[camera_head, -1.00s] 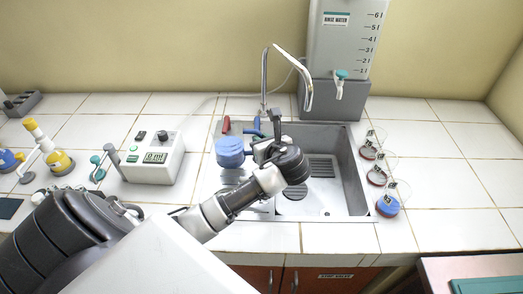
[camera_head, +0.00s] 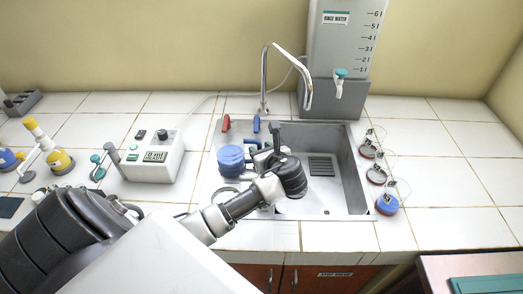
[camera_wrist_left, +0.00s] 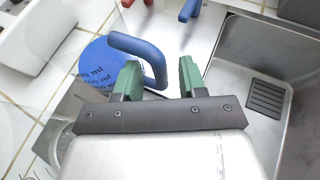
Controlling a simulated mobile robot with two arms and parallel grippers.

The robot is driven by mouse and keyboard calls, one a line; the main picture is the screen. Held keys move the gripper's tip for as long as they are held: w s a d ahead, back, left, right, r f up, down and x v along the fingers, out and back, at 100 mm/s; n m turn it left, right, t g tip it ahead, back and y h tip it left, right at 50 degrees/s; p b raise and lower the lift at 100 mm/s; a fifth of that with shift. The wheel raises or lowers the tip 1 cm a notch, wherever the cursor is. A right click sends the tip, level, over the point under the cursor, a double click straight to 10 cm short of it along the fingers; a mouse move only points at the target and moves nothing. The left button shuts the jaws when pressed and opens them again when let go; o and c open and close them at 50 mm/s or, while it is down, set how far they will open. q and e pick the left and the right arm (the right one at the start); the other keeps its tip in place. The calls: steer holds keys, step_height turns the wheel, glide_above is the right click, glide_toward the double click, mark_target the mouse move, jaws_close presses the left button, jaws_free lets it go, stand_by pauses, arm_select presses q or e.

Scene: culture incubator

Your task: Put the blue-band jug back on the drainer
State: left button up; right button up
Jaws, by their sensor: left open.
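The blue-band jug (camera_head: 231,158) is on the steel drainer (camera_head: 240,136), left of the sink basin. Its clear wall is hard to make out. In the left wrist view its blue handle (camera_wrist_left: 138,46) reaches between the green fingertips, with the blue band (camera_wrist_left: 97,66) and ml marks to the left. My left gripper (camera_head: 262,158) is open around the handle end, also in the left wrist view (camera_wrist_left: 160,78); the handle is nearer the left finger, and contact is unclear. My right gripper is not in view.
A red handle (camera_head: 226,123) and another blue handle (camera_head: 256,126) stand at the drainer's back. The tap (camera_head: 265,75) rises behind. The basin (camera_head: 335,195) is right, with several labelled flasks (camera_head: 387,204) beyond it. A meter box (camera_head: 156,158) stands left.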

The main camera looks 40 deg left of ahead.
arm_select(q)
steer(key=shift+r, duration=0.15)
steer(key=v, duration=1.2)
steer(key=shift+d, duration=0.1)
